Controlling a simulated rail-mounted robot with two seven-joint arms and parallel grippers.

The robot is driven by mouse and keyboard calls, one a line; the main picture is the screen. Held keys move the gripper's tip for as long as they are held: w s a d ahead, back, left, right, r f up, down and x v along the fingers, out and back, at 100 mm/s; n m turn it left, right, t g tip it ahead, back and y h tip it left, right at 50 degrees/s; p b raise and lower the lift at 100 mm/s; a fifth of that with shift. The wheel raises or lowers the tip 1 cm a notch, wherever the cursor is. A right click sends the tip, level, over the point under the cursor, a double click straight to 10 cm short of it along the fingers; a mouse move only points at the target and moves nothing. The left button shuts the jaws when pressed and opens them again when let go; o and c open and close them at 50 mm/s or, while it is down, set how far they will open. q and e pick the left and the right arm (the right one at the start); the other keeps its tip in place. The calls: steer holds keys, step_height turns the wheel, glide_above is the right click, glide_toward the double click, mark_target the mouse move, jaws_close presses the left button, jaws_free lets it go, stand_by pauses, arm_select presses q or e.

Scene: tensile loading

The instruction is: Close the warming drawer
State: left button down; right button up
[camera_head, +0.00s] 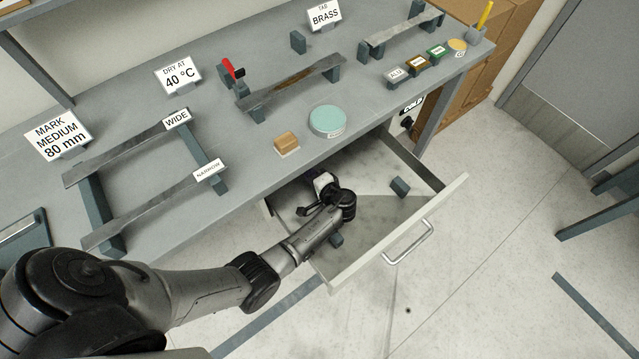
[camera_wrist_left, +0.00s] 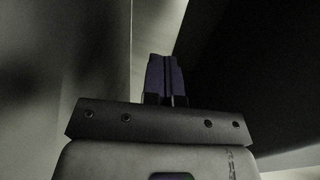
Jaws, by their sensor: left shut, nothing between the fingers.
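The warming drawer (camera_head: 440,207) is pulled out from under the bench, its pale front panel standing well clear of the bench edge. A silver bar handle (camera_head: 408,243) is on the outside of that panel. My left arm reaches over the drawer's left side. My left gripper (camera_head: 309,181) is at the rear left of the drawer, near the bench's front edge, with its tips partly hidden. In the left wrist view its dark purple fingers (camera_wrist_left: 164,75) are together and empty, between dim grey and dark surfaces. My right gripper is not in view.
The bench (camera_head: 240,180) carries metal strips on supports, a teal round dish (camera_head: 327,121), a tan block (camera_head: 286,143) and signs. The floor in front of the drawer looks clear.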

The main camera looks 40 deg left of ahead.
arm_select(q)
steer(key=shift+r+x, duration=0.15)
steer(key=shift+x, duration=0.75)
steer(key=shift+r+x, duration=0.15)
steer(key=shift+x, duration=0.75)
steer(key=shift+r+x, duration=0.2)
steer(key=shift+x, duration=0.7)
steer(key=shift+a, duration=0.15)
